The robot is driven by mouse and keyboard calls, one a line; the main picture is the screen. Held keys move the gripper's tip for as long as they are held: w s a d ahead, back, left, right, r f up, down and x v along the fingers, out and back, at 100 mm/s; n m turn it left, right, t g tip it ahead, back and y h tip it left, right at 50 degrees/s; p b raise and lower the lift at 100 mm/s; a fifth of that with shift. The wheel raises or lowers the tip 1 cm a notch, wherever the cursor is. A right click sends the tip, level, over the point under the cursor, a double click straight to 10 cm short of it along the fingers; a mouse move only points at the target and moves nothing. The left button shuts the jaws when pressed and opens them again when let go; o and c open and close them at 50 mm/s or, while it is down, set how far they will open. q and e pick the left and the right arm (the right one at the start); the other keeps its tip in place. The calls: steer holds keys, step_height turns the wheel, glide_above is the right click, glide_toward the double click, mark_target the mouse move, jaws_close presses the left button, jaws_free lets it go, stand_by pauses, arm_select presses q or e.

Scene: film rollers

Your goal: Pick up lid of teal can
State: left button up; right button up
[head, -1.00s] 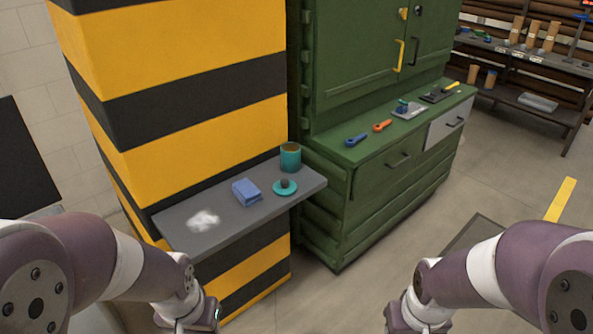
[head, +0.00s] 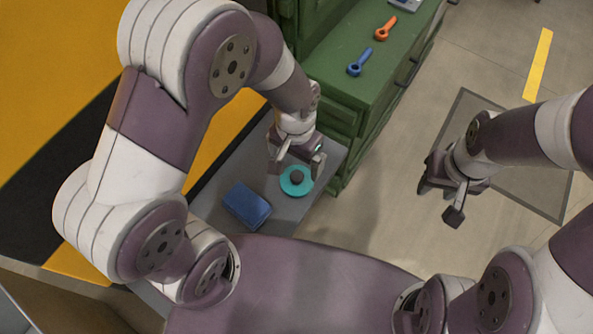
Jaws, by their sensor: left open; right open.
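The teal lid (head: 288,186) with its dark round knob (head: 297,177) lies flat on the grey shelf (head: 240,170). My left gripper (head: 296,165) is open, pointing down just above and behind the lid; I cannot tell whether its fingers touch the knob. The teal can is not visible now; my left arm and gripper cover the place behind the lid. My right gripper (head: 440,198) is open and empty, over the floor to the right.
A blue box (head: 247,205) lies on the shelf left of the lid. A green cabinet (head: 345,105) stands behind, with a blue tool (head: 360,62) and an orange tool (head: 385,29) on top. Open floor lies at the right.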

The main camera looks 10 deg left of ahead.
mark_target(297, 175)
arm_select(q)
steer(key=shift+s+d+f, duration=0.15)
steer(key=shift+f, duration=0.35)
steer(key=f, duration=0.5)
steer(key=shift+s, duration=0.25)
steer(key=shift+w+f, duration=0.1)
steer(key=shift+f, duration=0.1)
steer(key=shift+d+r, duration=0.1)
steer(key=shift+c, duration=0.7)
steer(key=c, duration=0.6)
